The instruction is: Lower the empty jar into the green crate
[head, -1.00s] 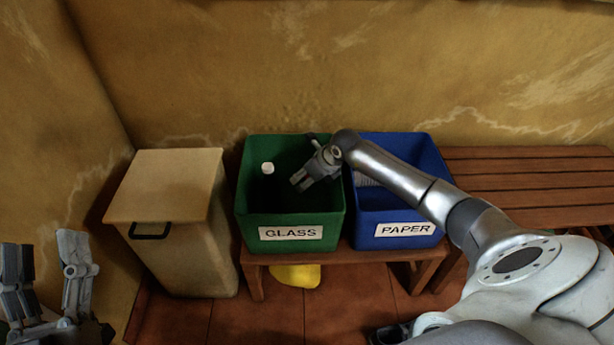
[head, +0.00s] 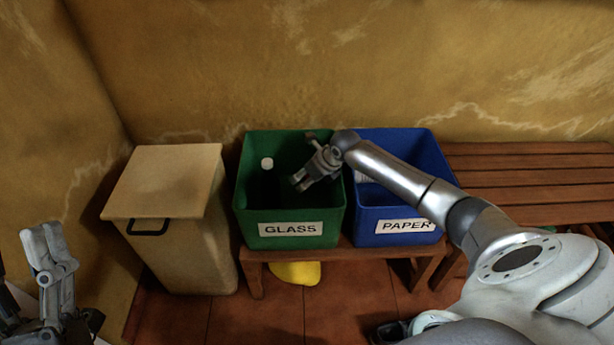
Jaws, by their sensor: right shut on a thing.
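The green crate (head: 290,213), labelled GLASS, stands on the wooden bench. My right gripper (head: 300,183) reaches in from the right, over the crate's opening with its fingers pointing down and left. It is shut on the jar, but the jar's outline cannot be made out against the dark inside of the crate. A small white cap-like thing (head: 267,163) shows inside the crate at the back left, apart from the gripper. My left gripper (head: 22,285) is at the lower left corner, open and empty, partly cut off by the picture's edge.
A blue crate (head: 402,212), labelled PAPER, stands right beside the green crate, under my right arm. A beige lidded bin (head: 165,185) stands to the left. A yellow thing (head: 295,273) lies under the bench (head: 345,250). A slatted bench (head: 530,185) is at the right.

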